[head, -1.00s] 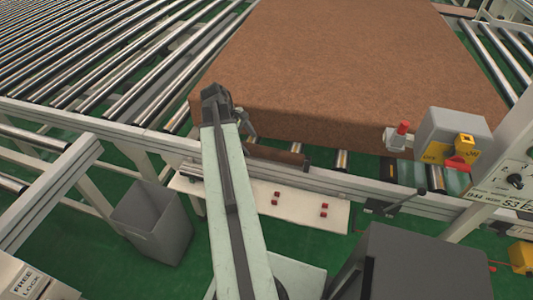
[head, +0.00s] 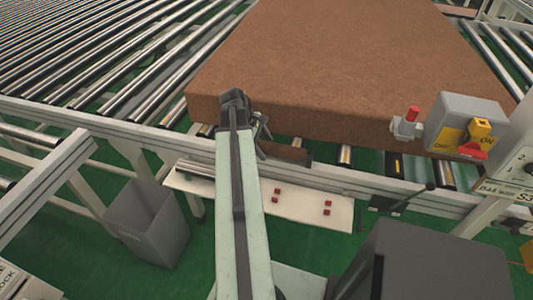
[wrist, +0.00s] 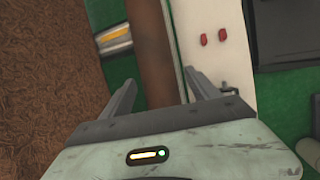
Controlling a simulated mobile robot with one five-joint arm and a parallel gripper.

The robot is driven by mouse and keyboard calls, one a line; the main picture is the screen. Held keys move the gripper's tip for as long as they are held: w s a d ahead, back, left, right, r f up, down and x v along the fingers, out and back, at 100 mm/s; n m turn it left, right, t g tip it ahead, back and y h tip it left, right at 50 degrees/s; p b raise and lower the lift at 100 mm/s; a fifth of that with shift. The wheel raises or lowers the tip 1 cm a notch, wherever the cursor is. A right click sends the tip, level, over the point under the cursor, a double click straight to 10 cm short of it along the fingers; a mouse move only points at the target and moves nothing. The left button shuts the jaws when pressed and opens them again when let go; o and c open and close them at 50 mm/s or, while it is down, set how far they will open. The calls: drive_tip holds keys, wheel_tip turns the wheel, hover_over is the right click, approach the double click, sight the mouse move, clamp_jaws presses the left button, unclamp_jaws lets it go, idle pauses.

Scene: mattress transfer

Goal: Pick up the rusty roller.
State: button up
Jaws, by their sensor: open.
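The rusty roller (head: 286,151) is a dull brown bar at the near edge of the conveyor, just below the front of the big brown mattress (head: 340,60). My arm partly hides its left end in the head view. My gripper (head: 262,134) is open and empty, above and beside that left end. In the wrist view the roller (wrist: 152,50) shows as a brown strip running between the two open fingers of my gripper (wrist: 157,82). How far the fingertips stand above it I cannot tell.
A white side rail (head: 350,184) runs in front of the roller. A white shelf with red buttons (head: 300,205) sits below it. A grey switch box (head: 465,122) stands right, a grey bin (head: 150,222) left. Shiny rollers (head: 120,70) fill the back left.

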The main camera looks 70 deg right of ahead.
sight(265, 143)
clamp_jaws()
drive_tip(key=shift+r, duration=0.1)
wheel_tip(265, 143, up, 10)
drive_tip(key=p, duration=1)
drive_tip(key=shift+r+p, duration=0.1)
drive_tip(key=shift+p, duration=0.2)
